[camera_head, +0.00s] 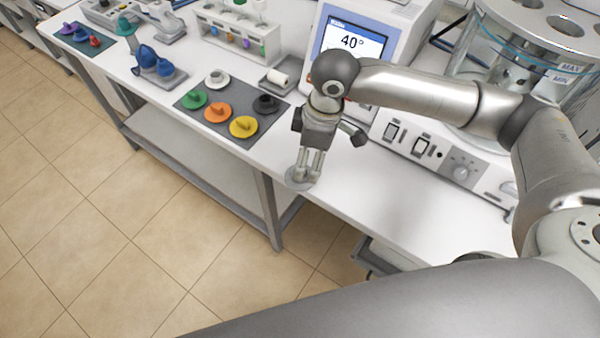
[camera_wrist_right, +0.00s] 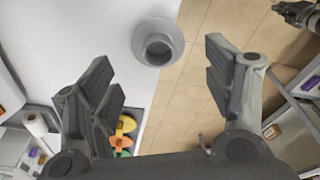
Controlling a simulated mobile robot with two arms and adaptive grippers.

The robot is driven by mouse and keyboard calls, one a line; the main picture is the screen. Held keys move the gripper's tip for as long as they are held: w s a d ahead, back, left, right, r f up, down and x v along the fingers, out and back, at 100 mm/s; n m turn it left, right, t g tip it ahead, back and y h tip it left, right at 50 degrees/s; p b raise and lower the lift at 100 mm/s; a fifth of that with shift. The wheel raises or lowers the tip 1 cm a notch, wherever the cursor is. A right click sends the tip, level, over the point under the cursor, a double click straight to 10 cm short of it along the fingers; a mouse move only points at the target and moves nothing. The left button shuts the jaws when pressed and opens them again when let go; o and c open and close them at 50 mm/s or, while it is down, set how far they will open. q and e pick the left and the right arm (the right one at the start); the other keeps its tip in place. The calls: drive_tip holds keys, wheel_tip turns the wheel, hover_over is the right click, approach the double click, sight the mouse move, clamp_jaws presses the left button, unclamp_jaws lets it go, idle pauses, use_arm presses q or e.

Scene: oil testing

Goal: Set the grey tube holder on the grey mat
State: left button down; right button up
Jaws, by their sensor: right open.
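The grey tube holder (camera_head: 299,178), a round base with a short hollow cup, stands upright near the front edge of the white bench. My right gripper (camera_head: 309,165) is over it, pointing down, and partly hides it. In the right wrist view the holder (camera_wrist_right: 158,45) shows whole, between the lines of the spread fingers (camera_wrist_right: 160,75), which are open and hold nothing. The grey mat (camera_head: 241,99) lies further left on the bench, with green, orange, yellow, black and white holders on it. A gripper-like part (camera_wrist_right: 297,14), probably my left one, is cut off at the wrist view's corner.
A display unit (camera_head: 348,42) showing 40° stands behind my right gripper, beside a control panel (camera_head: 440,160). A small tray with a white roll (camera_head: 277,78) sits behind the mat. A rack (camera_head: 238,35) stands further back. Bare bench lies between holder and mat.

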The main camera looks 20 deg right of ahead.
drive_tip(key=f, duration=0.3)
drive_tip(key=shift+w+a, duration=0.2)
drive_tip(key=shift+a, duration=0.05)
drive_tip(key=f, duration=0.1)
drive_tip(key=f+p, duration=0.1)
drive_tip(key=a+f, duration=0.1)
drive_tip(key=f, duration=0.1)
drive_tip(key=shift+w+p, duration=0.3)
drive_tip(key=shift+p, duration=0.1)
drive_tip(key=shift+w+f, duration=0.1)
drive_tip(key=shift+f, duration=0.4)
drive_tip(key=c, duration=0.7)
drive_tip(key=shift+c, duration=0.2)
drive_tip(key=shift+r, duration=0.15)
